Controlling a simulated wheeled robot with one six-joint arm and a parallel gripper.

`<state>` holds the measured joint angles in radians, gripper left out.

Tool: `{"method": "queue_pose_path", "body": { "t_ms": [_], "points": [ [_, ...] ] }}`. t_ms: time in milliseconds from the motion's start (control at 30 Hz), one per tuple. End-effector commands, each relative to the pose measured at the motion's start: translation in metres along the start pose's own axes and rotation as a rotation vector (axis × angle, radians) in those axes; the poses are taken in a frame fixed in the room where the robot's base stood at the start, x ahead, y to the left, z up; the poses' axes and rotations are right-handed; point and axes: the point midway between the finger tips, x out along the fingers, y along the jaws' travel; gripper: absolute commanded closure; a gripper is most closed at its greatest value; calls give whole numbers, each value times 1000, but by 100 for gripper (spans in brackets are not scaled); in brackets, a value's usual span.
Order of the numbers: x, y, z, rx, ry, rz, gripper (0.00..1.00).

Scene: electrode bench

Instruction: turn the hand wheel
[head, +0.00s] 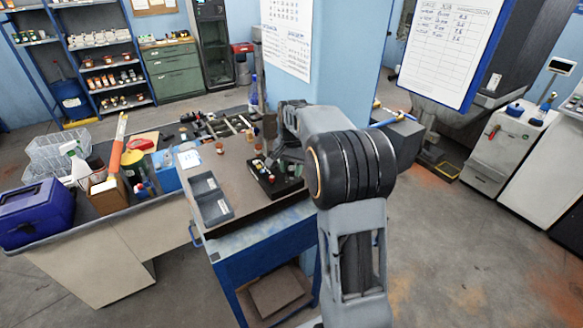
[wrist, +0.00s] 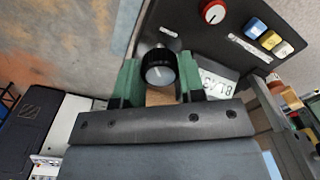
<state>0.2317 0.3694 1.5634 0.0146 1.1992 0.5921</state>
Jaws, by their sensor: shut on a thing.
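In the wrist view, a small round black wheel with a ribbed rim and a silver face, which I take as the hand wheel (wrist: 159,67), sits between the green fingers of my gripper (wrist: 158,82). The fingers are shut on it, one on each side. The wheel is mounted by a dark panel (wrist: 190,40), and a light metal part shows behind it. In the head view, my arm hides the fingertips and the wheel cannot be made out.
A red dial (wrist: 213,12), a blue button (wrist: 256,29) and a yellow button (wrist: 271,40) stand close by on the panel. In the head view, a black control box (head: 272,180) and a grey bin (head: 211,199) are on the blue-legged bench (head: 240,262). Open floor lies to the right.

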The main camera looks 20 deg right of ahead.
Motion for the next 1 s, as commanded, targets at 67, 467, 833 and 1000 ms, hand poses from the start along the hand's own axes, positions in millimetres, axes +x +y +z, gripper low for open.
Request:
{"method": "queue_pose_path", "body": {
  "t_ms": [67,467,833,1000],
  "points": [
    [1,0,1,70,-1,1,87],
    [1,0,1,450,6,2,87],
    [1,0,1,802,12,3,87],
    [1,0,1,963,15,3,87]
  ]
}}
